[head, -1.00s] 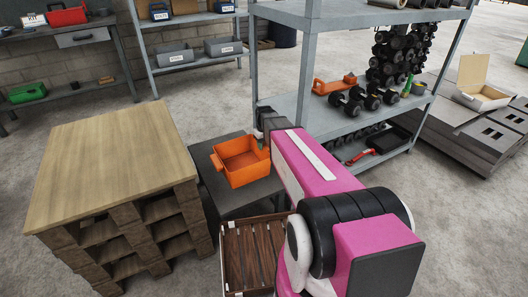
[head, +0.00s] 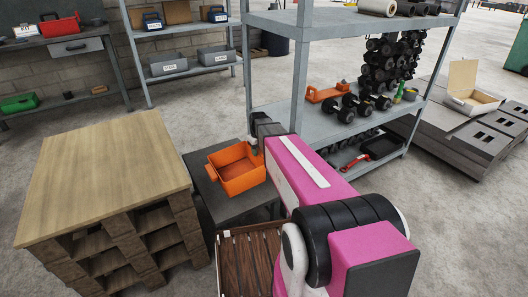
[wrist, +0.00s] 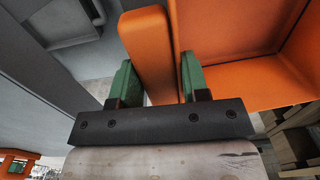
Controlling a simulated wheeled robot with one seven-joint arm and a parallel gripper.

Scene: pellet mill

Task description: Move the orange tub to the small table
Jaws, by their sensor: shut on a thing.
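The orange tub (head: 237,172) is open and looks empty. It shows over a low dark grey table (head: 243,206); I cannot tell whether its base touches the top. My gripper (head: 256,148) is at the tub's far right side, partly hidden by my arm. In the wrist view the two green fingers of my gripper (wrist: 157,80) stand either side of an upright orange part (wrist: 150,50) of the tub, shut on it. The tub's inside (wrist: 225,45) fills the upper right there.
A wood-topped pallet stand (head: 105,170) is close left of the dark table. A slatted wooden crate (head: 252,255) is in front. A grey shelf rack (head: 340,120) with dumbbells and an orange tray (head: 330,92) stands behind and right of my arm. Open floor lies behind.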

